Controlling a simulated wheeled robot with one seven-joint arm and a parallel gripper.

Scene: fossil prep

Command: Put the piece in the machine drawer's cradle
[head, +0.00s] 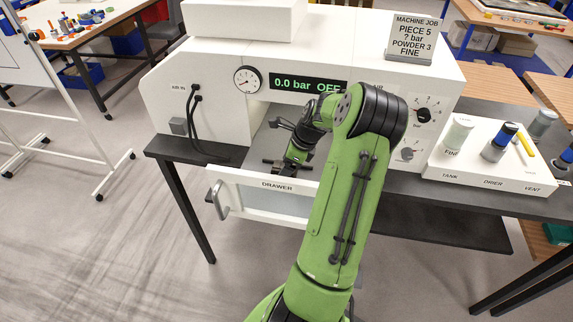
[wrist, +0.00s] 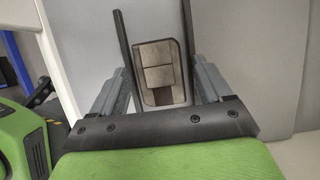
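The machine's drawer (head: 262,187) is pulled out at the front of the white machine. Dark bars of the cradle (head: 270,162) show inside it; in the wrist view two dark bars (wrist: 122,40) run along either side. A flat brown-grey piece (wrist: 158,54) with a dark edge lies between these bars in the wrist view. My gripper (head: 291,163) reaches down into the drawer. In the wrist view its two grey fingers (wrist: 160,78) are spread, one on each side of the piece, with narrow gaps visible. The piece is hidden behind my gripper in the head view.
The machine (head: 200,85) has a gauge (head: 247,79) and a display (head: 308,85) reading 0.0 bar OFF. A job sign (head: 413,38) stands on top. A white rack (head: 490,168) with containers is at right. The drawer handle (head: 217,200) sticks out at left.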

